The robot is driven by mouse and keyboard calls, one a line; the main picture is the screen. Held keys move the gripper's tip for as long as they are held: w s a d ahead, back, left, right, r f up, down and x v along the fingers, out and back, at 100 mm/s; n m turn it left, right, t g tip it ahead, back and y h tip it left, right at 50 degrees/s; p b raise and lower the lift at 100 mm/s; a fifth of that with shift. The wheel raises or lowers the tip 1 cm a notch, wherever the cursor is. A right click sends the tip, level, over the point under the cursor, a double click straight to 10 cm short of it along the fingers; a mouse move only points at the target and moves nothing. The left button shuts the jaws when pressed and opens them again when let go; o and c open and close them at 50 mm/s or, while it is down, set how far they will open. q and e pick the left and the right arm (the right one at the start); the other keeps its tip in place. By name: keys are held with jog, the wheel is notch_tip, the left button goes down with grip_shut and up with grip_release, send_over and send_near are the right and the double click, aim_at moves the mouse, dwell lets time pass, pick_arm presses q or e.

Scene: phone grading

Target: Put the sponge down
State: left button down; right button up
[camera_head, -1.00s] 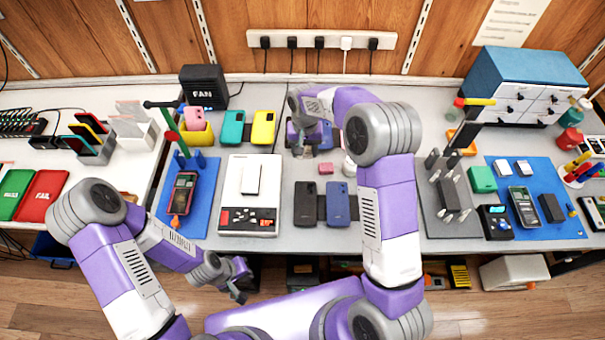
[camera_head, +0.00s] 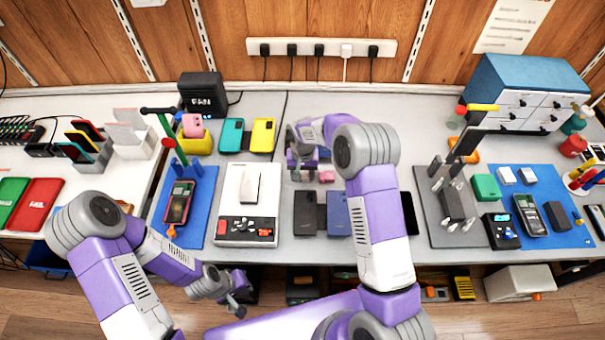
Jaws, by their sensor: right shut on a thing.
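A dark phone (camera_head: 306,212) and a blue phone (camera_head: 338,214) lie in front of my right gripper. The white tray (camera_head: 231,195) stands to the left, with teal (camera_head: 232,134) and yellow (camera_head: 263,135) phones behind. My right forearm covers the mat to the right.

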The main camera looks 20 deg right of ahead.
jog(key=o, duration=0.6)
jog(key=shift+f, duration=0.15)
jog(key=shift+c, duration=0.2)
jog(key=o, duration=0.4)
jog(key=shift+o, duration=0.2)
jog(key=shift+r, duration=0.25)
notch_tip(320, 180, up, 12)
jog(key=p, duration=0.2)
